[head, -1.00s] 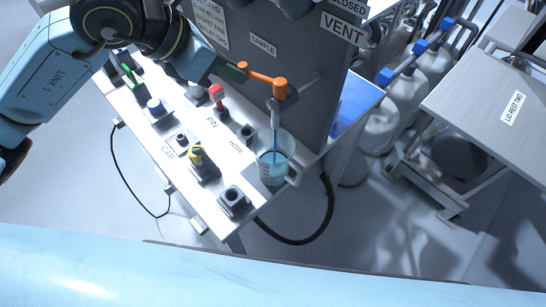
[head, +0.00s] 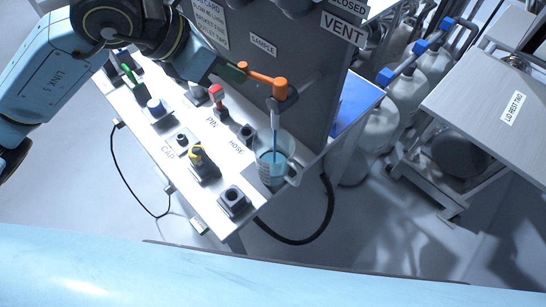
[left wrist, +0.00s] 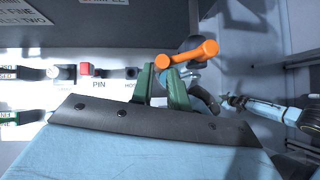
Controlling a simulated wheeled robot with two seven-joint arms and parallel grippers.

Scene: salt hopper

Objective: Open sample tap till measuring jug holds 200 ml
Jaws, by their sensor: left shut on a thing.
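The sample tap has an orange handle (head: 264,78) on the grey hopper panel, under the SAMPLE label; it also shows in the left wrist view (left wrist: 187,54). My left gripper (head: 240,70) is shut on the handle's left end, with its green fingers seen in the left wrist view (left wrist: 170,80). A blue stream (head: 275,138) runs from the spout into the clear measuring jug (head: 290,152). The jug stands upright under the tap and holds blue contents in its lower part. Its marks are too small to read.
The white bench (head: 215,150) holds a red-topped pin (head: 217,94), a yellow-topped part (head: 197,157) and a square dark socket (head: 234,202) near the jug. A black hose (head: 322,222) hangs off its edge. Pale bottles and a grey table (head: 490,95) stand at right.

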